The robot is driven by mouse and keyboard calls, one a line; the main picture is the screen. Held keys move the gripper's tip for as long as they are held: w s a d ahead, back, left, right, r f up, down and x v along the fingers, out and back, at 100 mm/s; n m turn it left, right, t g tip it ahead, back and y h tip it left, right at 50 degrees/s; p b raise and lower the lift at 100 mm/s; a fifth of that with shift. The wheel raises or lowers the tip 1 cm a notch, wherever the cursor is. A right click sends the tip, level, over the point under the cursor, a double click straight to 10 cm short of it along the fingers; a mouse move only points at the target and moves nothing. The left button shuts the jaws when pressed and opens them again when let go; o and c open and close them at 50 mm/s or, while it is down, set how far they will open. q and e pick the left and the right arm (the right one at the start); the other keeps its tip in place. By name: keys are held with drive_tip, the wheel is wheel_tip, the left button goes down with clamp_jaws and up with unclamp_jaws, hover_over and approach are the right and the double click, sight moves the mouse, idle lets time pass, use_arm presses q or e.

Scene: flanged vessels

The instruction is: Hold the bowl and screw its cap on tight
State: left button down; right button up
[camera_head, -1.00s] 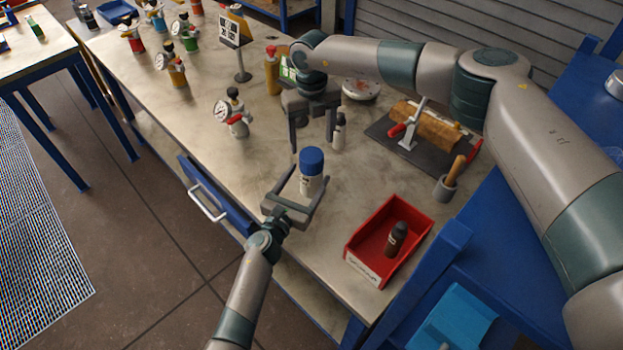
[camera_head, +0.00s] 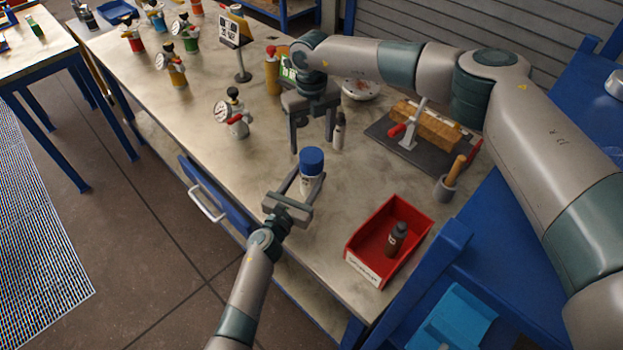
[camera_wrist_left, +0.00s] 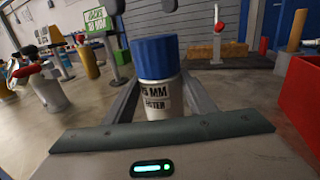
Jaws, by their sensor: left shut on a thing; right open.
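The bowl (camera_head: 308,187) is a small white upright vessel with dark lettering, standing on the bench. It shows closer in the left wrist view (camera_wrist_left: 160,96). A ribbed blue cap (camera_head: 312,160) sits on its top, also clear in the left wrist view (camera_wrist_left: 157,57). I cannot tell how tight it is. My left gripper (camera_head: 309,180) is shut on the white body, one finger on each side, below the cap. My right gripper (camera_head: 312,144) points down, open and empty, just beyond and above the cap. Its fingers seem apart from the cap.
A small grey bottle (camera_head: 339,132) stands behind the bowl. A red bin (camera_head: 362,232) holding a dark bottle (camera_head: 397,238) is at right. A gauge vessel (camera_head: 237,122) stands at left. A dark board (camera_head: 384,129) with a wooden block is behind right. Bench around the bowl is clear.

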sight(311, 155)
drive_tip(key=n, duration=0.5)
drive_tip(key=shift+n, duration=0.4)
drive_tip(key=n, duration=0.7)
drive_tip(key=shift+f, duration=4.05)
drive_tip(key=c, duration=1.1)
drive_tip(key=o, duration=1.2)
drive_tip(key=shift+r, duration=0.1)
